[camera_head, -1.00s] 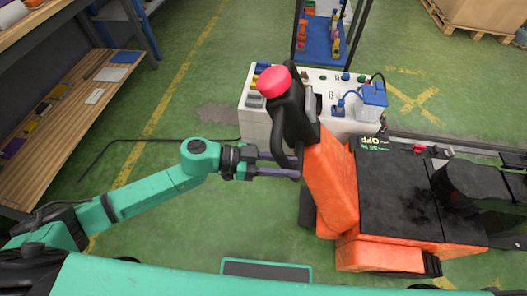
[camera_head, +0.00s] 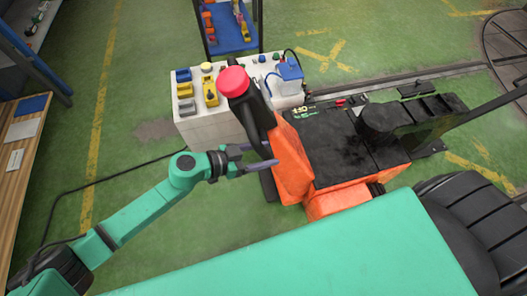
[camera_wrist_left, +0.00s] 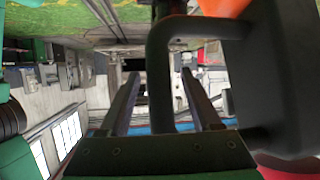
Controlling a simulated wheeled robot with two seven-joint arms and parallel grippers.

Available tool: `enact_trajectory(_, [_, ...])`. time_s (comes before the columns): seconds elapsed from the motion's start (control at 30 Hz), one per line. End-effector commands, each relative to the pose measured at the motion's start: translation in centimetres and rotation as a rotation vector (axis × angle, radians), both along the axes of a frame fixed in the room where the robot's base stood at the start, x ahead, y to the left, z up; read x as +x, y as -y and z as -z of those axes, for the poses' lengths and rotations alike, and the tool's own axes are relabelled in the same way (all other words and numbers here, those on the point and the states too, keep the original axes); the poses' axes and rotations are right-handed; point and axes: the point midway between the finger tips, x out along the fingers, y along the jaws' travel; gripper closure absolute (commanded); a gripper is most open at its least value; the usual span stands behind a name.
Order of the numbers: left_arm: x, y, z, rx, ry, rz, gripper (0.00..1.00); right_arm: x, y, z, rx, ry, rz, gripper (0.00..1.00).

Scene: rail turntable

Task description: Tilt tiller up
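The tiller is a black handle head (camera_head: 252,112) with a red round button (camera_head: 234,81) on top, joined to the orange front (camera_head: 291,168) of the truck. It stands raised and leans a little left in the head view. My left gripper (camera_head: 264,155) is beside the tiller's left side, its two fingers apart. In the left wrist view the black loop of the handle (camera_wrist_left: 159,75) runs between the open fingers (camera_wrist_left: 160,85). I cannot tell whether either finger touches it. My right gripper is not in view.
A white control box (camera_head: 205,128) with buttons stands just behind the tiller. A wooden shelf (camera_head: 12,200) is at the left edge. A blue cart (camera_head: 232,35) is at the back. A black cable lies there.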

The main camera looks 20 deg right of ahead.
Motion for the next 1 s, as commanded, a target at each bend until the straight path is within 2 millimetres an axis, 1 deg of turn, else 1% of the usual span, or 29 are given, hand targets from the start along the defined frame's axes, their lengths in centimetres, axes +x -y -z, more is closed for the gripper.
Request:
enact_trajectory(0.37, [0.0, -0.1, 0.0, 0.001, -0.001, 0.000, 0.36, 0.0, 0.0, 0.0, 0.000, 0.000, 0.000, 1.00])
enact_trajectory(0.47, [0.0, -0.7, -0.1, 0.002, -0.001, -0.001, 0.36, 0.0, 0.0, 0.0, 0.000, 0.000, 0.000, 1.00])
enact_trajectory(0.57, [-0.1, -2.1, -0.6, 0.003, 0.000, -0.003, 0.36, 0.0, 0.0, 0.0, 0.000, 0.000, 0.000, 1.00])
enact_trajectory(0.67, [-0.3, -4.3, -1.4, 0.004, 0.000, -0.003, 0.36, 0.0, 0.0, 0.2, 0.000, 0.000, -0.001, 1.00])
enact_trajectory(0.9, [-1.0, -10.5, -3.8, 0.005, -0.002, -0.002, 0.36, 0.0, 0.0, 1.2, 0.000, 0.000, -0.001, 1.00])
enact_trajectory(1.0, [-1.2, -12.3, -4.6, 0.003, -0.002, -0.001, 0.36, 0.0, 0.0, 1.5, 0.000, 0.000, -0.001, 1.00])
